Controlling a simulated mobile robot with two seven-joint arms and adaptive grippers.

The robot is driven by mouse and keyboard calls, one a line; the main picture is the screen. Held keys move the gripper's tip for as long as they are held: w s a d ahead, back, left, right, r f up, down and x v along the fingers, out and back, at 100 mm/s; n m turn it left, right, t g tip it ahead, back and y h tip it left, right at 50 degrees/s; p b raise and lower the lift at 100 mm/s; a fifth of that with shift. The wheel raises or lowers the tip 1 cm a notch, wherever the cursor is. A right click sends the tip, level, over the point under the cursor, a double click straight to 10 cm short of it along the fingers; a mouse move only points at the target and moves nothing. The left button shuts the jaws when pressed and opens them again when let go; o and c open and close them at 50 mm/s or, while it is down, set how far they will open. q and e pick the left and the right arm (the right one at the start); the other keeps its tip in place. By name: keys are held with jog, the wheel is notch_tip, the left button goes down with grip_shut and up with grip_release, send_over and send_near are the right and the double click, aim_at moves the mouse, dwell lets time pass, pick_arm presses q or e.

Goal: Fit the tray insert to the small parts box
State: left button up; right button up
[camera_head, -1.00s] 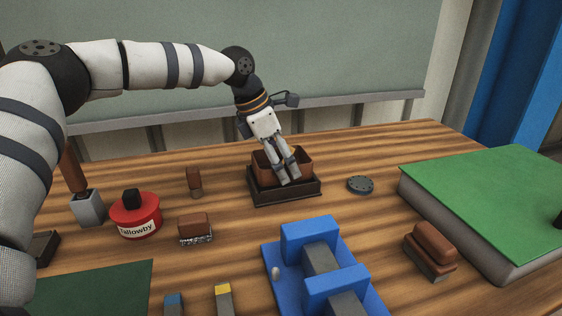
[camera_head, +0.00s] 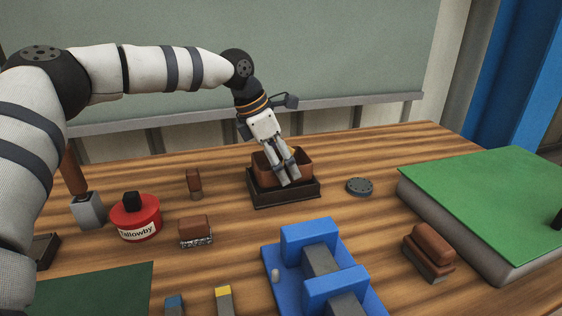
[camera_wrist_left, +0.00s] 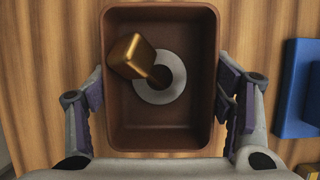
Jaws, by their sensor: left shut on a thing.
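The tray insert (camera_head: 302,163) is a reddish-brown open tray. In the head view it stands at the dark brown small parts box (camera_head: 262,196), its upper part rising above the box rim. My left gripper (camera_head: 287,175) points down and is shut on the insert. In the left wrist view the insert (camera_wrist_left: 160,138) lies between the fingers, one at each long side. A gold block (camera_wrist_left: 132,56) and a flat grey ring (camera_wrist_left: 172,92) show inside it. The box is not discernible in the wrist view, so how deep the insert sits is unclear. My right gripper is out of view.
A dark round disc (camera_head: 360,186) lies right of the box. A blue fixture (camera_head: 310,240) stands in front. A red tin (camera_head: 136,220) and brown-topped brushes (camera_head: 195,228) are left; another brush (camera_head: 428,250) and a green-topped block (camera_head: 490,190) are right.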

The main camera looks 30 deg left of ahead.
pick_arm(q)
jog(key=shift+f, duration=0.1)
dwell(0.3)
jog(key=shift+f, duration=0.3)
jog(key=o, duration=1.3)
jog(key=shift+p+v, duration=0.4)
jog(key=shift+v, duration=1.1)
jog(key=shift+r, duration=0.1)
